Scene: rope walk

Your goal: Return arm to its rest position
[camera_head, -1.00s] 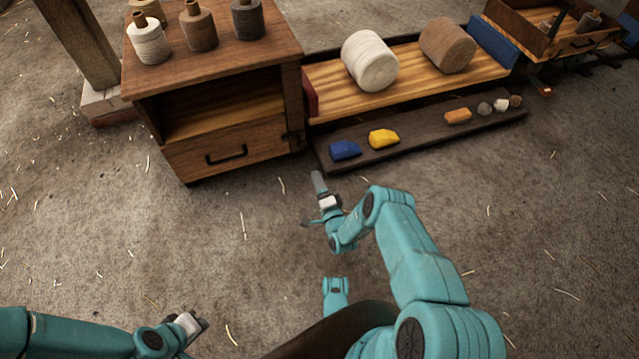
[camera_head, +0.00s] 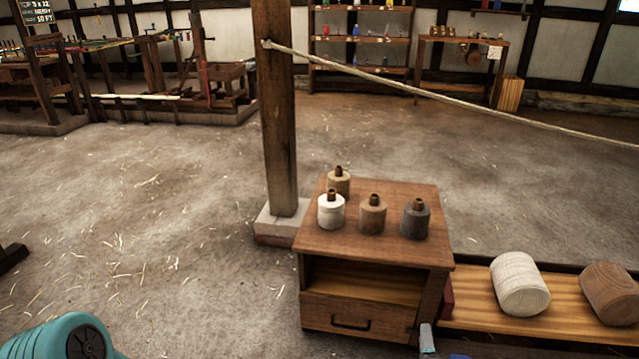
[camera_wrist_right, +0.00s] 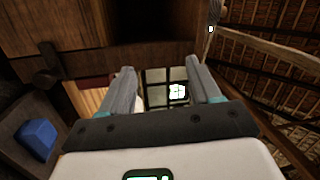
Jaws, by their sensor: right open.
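My right gripper (camera_head: 427,338) shows only as a small grey fingertip at the bottom edge of the head view, in front of the cabinet's right front corner. In the right wrist view its two grey fingers (camera_wrist_right: 160,75) stand apart with nothing between them. A teal part of my own arm shows at the lower left of the head view. My left gripper is out of the picture.
A wooden cabinet (camera_head: 430,248) carries several spools, with a drawer below. Right of it, a plank bench (camera_head: 470,308) holds two large rolls. A post (camera_head: 278,120) stands behind, with a rope running right. A blue block (camera_wrist_right: 38,138) shows in the wrist view.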

